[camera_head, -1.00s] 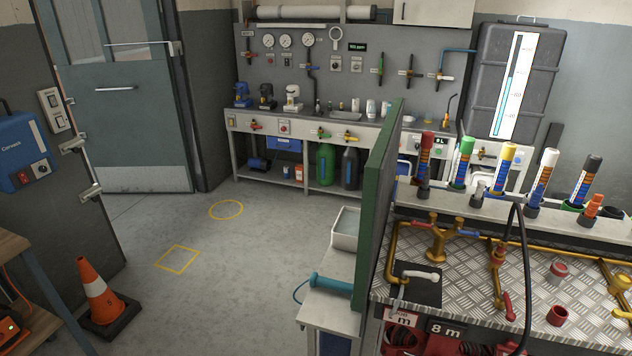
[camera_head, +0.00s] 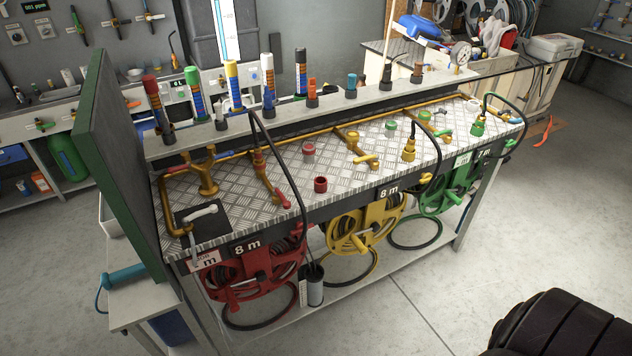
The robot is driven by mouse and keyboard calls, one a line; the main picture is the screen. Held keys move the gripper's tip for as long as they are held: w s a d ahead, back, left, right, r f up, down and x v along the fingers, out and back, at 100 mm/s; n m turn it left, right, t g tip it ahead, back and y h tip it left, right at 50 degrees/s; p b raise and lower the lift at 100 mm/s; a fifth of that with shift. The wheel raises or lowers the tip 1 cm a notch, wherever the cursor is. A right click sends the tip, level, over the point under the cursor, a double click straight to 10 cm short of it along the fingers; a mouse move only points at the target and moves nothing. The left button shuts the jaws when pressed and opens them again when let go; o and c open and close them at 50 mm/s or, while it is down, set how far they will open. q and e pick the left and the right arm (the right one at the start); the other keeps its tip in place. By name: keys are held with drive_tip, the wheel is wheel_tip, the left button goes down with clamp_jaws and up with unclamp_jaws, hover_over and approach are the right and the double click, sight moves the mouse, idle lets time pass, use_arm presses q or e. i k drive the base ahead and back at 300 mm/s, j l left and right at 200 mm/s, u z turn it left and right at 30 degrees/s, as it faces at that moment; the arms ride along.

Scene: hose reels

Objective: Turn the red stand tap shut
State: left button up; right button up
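The red stand tap (camera_head: 261,164) is a brass tap on the tread-plate bench top, in line with the red hose reel (camera_head: 245,273) below. Its red lever (camera_head: 283,199) points toward the front edge of the bench. A black hose arches from the tap down past the bench front. A yellow stand tap (camera_head: 409,149) and a green stand tap (camera_head: 479,124) stand further right, above a yellow reel (camera_head: 365,222) and a green reel (camera_head: 444,190). Neither gripper is in view. A dark ridged part at the lower right seems to be my own arm.
A brass two-way fitting (camera_head: 205,172) with red and blue levers stands left of the red tap. A loose red cap (camera_head: 320,184) lies near it. A green-edged panel (camera_head: 118,160) closes the bench's left end. Open floor lies in front.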

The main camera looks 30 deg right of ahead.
sight(286, 204)
drive_tip(key=z, duration=0.8)
